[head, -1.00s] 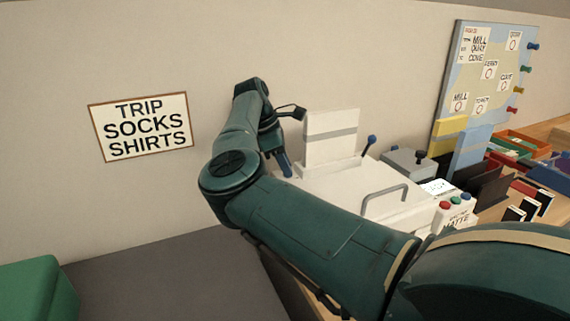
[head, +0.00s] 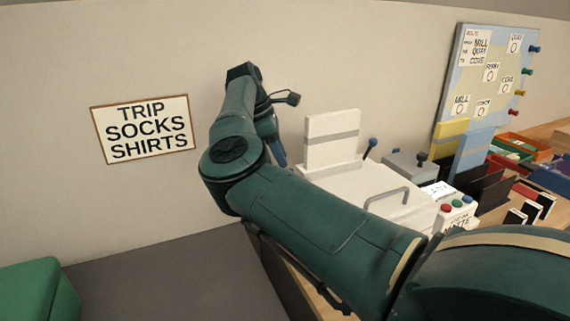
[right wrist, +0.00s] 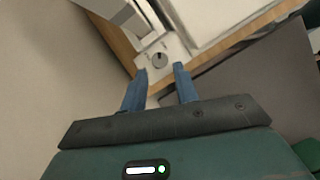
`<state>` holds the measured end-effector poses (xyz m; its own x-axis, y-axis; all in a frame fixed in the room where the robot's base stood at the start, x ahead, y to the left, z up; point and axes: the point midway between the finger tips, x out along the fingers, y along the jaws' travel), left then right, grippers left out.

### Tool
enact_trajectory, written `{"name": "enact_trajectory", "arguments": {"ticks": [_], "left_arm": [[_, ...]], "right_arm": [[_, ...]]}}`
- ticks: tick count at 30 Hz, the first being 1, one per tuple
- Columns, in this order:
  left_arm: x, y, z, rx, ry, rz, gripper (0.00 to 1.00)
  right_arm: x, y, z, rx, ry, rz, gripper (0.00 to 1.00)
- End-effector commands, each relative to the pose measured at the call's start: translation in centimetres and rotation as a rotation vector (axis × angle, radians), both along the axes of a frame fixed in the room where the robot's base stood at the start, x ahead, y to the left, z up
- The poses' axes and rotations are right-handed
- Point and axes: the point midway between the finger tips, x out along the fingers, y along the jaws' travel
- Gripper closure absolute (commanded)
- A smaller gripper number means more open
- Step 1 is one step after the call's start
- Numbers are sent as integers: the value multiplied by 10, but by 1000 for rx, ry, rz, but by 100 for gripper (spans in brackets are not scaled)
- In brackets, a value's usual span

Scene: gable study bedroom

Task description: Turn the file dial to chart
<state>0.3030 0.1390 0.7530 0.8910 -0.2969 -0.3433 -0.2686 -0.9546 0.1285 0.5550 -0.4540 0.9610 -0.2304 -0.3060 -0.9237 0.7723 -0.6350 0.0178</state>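My right gripper (head: 280,158) hangs beside the left end of the white machine (head: 345,190) in the head view, its blue fingers partly behind my arm. In the right wrist view the right gripper (right wrist: 157,82) is open, with nothing between its two blue fingers. A small round grey dial (right wrist: 160,60) sits on a pale plate just beyond the fingertips, roughly between them and apart from them. Its markings cannot be read, so I cannot tell its setting. The dial is not visible in the head view. My left gripper is in neither view.
The white machine has an upright panel (head: 332,138), a grey handle (head: 386,197) and a blue-knobbed lever (head: 371,148). A grey box (head: 410,165) stands behind it. A wall sign (head: 147,128) hangs left.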

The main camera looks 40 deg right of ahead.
Motion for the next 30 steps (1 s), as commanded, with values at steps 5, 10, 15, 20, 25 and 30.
{"name": "enact_trajectory", "arguments": {"ticks": [5,10,15,20,25,30], "left_arm": [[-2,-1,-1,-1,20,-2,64],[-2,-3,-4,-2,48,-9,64],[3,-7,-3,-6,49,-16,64],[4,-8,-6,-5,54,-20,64],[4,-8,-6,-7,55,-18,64],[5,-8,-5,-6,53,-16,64]], "right_arm": [[10,12,42,-1,-4,2,70],[17,21,70,-2,-2,2,70],[20,26,83,-1,-1,0,70],[21,28,85,0,-2,-1,70],[21,28,85,0,-2,-1,70],[21,28,84,0,-2,-1,70]]}}
